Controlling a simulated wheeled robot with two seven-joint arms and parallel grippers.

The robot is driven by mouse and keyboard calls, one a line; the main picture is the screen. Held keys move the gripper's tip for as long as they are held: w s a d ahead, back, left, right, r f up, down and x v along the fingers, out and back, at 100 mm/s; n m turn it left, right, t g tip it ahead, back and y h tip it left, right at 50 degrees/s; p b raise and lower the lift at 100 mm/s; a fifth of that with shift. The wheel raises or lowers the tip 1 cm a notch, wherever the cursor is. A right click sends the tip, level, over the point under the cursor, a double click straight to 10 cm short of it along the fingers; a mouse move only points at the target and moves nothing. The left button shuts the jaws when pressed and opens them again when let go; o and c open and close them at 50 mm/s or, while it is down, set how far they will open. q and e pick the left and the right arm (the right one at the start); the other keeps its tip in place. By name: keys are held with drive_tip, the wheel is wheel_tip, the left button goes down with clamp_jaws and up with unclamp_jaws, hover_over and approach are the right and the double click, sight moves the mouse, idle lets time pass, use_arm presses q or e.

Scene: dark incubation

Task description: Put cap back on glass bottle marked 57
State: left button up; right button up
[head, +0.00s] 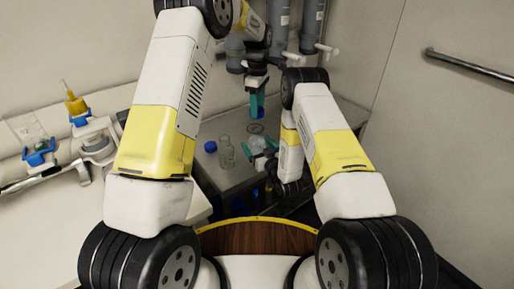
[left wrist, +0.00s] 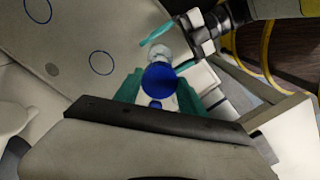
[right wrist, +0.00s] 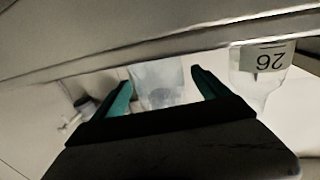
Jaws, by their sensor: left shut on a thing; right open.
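My left gripper (head: 257,102) is shut on a blue cap (head: 257,113) and holds it above the grey bench. The cap also shows between the teal fingers in the left wrist view (left wrist: 160,78). My right gripper (head: 262,154) is open, low over the bench. A clear glass bottle (right wrist: 158,84) stands between its open fingers in the right wrist view, with no visible contact. Its marking is not legible. In the left wrist view, a glass bottle top (left wrist: 158,52) shows just beyond the held cap. I cannot tell whether they touch.
A second clear bottle (head: 226,153) stands left of the right gripper. In the right wrist view, a bottle with a number label (right wrist: 264,62) stands close beside the right finger. Another blue cap (head: 210,147) is on the bench. Grey pipes (head: 311,25) hang behind.

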drive_tip(key=shift+x, duration=1.45)
clamp_jaws()
use_arm(q)
hover_over(258, 129)
drive_tip(key=shift+f, duration=2.5)
